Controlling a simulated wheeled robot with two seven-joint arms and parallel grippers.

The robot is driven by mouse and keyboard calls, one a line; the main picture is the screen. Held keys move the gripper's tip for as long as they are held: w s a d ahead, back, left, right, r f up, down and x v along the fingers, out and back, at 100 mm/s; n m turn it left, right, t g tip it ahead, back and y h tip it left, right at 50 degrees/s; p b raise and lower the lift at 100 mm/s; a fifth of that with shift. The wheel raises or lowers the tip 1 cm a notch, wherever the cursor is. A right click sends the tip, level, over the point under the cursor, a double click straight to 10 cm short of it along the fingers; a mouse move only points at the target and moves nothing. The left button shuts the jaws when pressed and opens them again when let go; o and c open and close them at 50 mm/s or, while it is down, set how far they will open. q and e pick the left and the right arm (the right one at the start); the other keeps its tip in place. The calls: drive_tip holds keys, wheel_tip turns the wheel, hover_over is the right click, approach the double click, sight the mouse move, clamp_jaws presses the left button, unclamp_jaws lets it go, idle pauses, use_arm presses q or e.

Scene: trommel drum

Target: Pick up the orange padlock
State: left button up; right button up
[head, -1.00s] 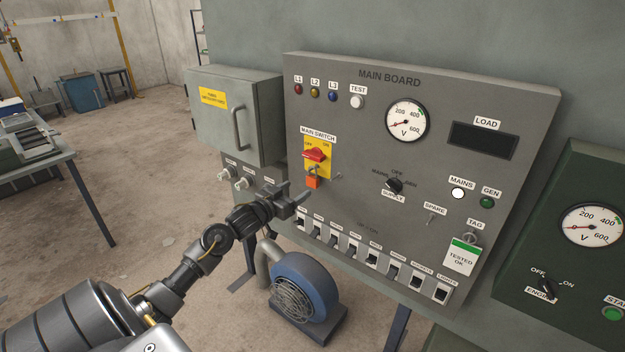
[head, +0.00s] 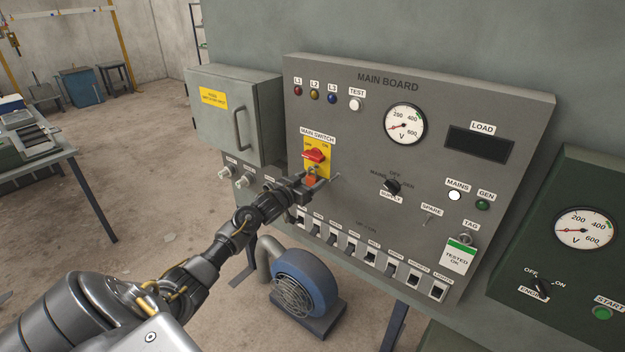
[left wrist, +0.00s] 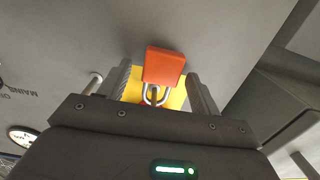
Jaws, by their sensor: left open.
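The orange padlock (head: 311,181) hangs below the red main switch (head: 314,156) on its yellow plate, on the grey main board. My left gripper (head: 318,184) is at the padlock in the head view, its fingers partly covering it. In the left wrist view the padlock's orange body (left wrist: 164,67) and its metal shackle (left wrist: 156,95) show between the two open fingers (left wrist: 160,90). A gap shows on each side, and the fingers are not closed on it. My right gripper is not in view.
A small toggle lever (head: 336,177) sticks out just right of my left gripper. A row of labelled breaker switches (head: 352,250) lies below. A grey cabinet (head: 225,120) with a handle stands to the left. A blue blower (head: 303,282) sits on the floor.

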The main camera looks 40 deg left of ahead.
use_arm(q)
drive_tip(key=c, duration=1.1)
drive_tip(key=shift+c, duration=0.2)
drive_tip(key=shift+s+r+b, duration=0.3)
drive_tip(key=shift+r+b, duration=0.3)
drive_tip(key=shift+r, duration=0.05)
drive_tip(key=s+b, duration=0.4)
drive_tip(key=s, duration=1.3)
drive_tip(key=shift+s+d+r, duration=0.15)
drive_tip(key=shift+s+d, duration=0.05)
drive_tip(key=shift+r+p, duration=0.4)
drive_tip(key=shift+p, duration=0.45)
